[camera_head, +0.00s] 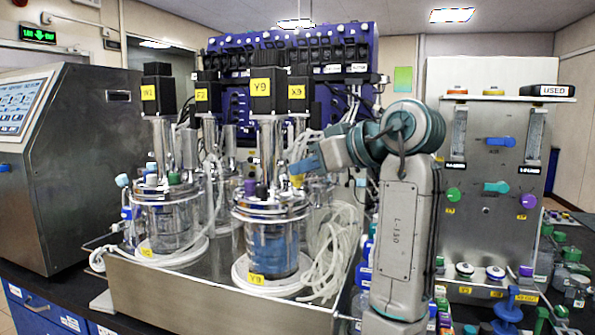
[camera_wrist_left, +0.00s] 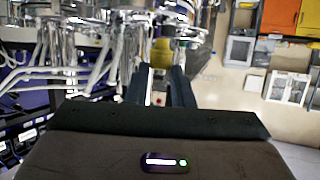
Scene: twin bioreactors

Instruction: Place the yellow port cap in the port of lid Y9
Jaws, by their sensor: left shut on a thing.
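My left gripper (camera_head: 299,168) is shut on the yellow port cap (camera_head: 297,181), just above the right part of lid Y9 (camera_head: 270,208). The cap also shows in the left wrist view (camera_wrist_left: 162,50), at the tips of the fingers (camera_wrist_left: 160,75). Lid Y9 is a metal lid on a glass vessel (camera_head: 272,250) with blue contents and a yellow Y9 label. A purple cap (camera_head: 250,187) stands up on the lid's left part. The port under the yellow cap is hidden or too small to make out. I cannot tell whether the cap touches the lid. My right gripper is not in view.
Tall metal motor column Y9 (camera_head: 269,140) rises from the lid, close to the gripper. Another lidded vessel (camera_head: 168,215) stands to the left. Clear tubing (camera_head: 335,245) hangs at the right. A panel with colored knobs (camera_head: 497,187) stands at the right.

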